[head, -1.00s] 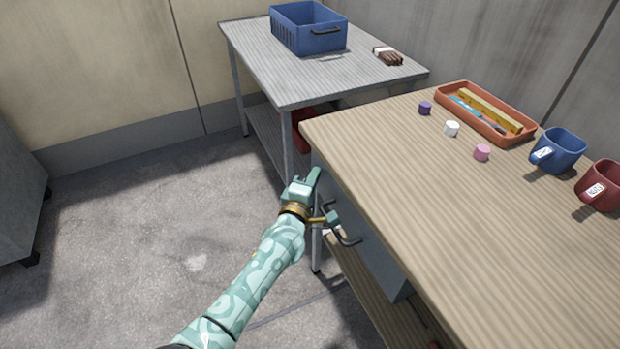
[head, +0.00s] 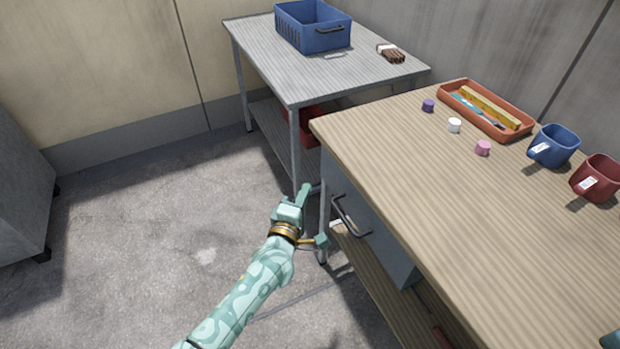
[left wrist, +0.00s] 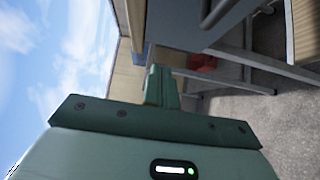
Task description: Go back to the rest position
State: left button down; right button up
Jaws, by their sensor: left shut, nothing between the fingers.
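My left gripper (head: 304,192) is in the lower middle of the head view, over the concrete floor beside the wooden table's corner. It is shut and empty. It stands to the left of the dark drawer handle (head: 347,217), apart from it. In the left wrist view its shut fingers (left wrist: 161,86) point away from the camera, with no object between them. The grey drawer unit (head: 375,235) is under the wooden table. A small teal piece (head: 612,341), probably of my right arm, shows at the bottom right corner.
The wooden table (head: 440,190) holds an orange tray (head: 448,98), small purple, white and pink pieces, a blue mug (head: 555,146) and a red mug (head: 598,178). Behind stands a metal table (head: 300,80) with a blue basket (head: 313,35). The floor at left is open.

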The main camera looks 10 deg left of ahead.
pick_arm(q)
jog(key=s+a+f+m+g+p, duration=0.3)
jog(key=s+f+m+g, duration=0.2)
jog(key=s+f+m, duration=0.5)
jog(key=s+a+f+m+g+p, duration=0.3)
jog(key=s+a+f+m+g, duration=0.15)
jog(key=s+f, duration=0.85)
jog(key=s+a+f+m+g+y+p, duration=0.1)
jog(key=s+a+f+m+g+p, duration=0.15)
jog(key=s, duration=0.85)
jog(key=s+a+f+m+g+y+p, duration=0.1)
jog(key=s+a+f+m+g+y, duration=0.15)
jog(key=s, duration=0.85)
jog(key=s+a+r+g+p, duration=0.1)
jog(key=s+a, duration=0.1)
jog(key=s, duration=0.8)
jog(key=s+a+r+g+p, duration=0.1)
jog(key=s+a+g+p, duration=0.1)
jog(key=s, duration=0.8)
jog(key=shift+s+r+p, duration=0.2)
jog(key=shift+r+p, duration=0.05)
jog(key=shift+p, duration=0.05)
pick_arm(e)
jog(key=w+r+t, duration=0.1)
jog(key=w+r, duration=0.4)
jog(key=r, duration=0.7)
jog(key=shift+a+t, duration=0.25)
jog(key=shift+t, duration=0.05)
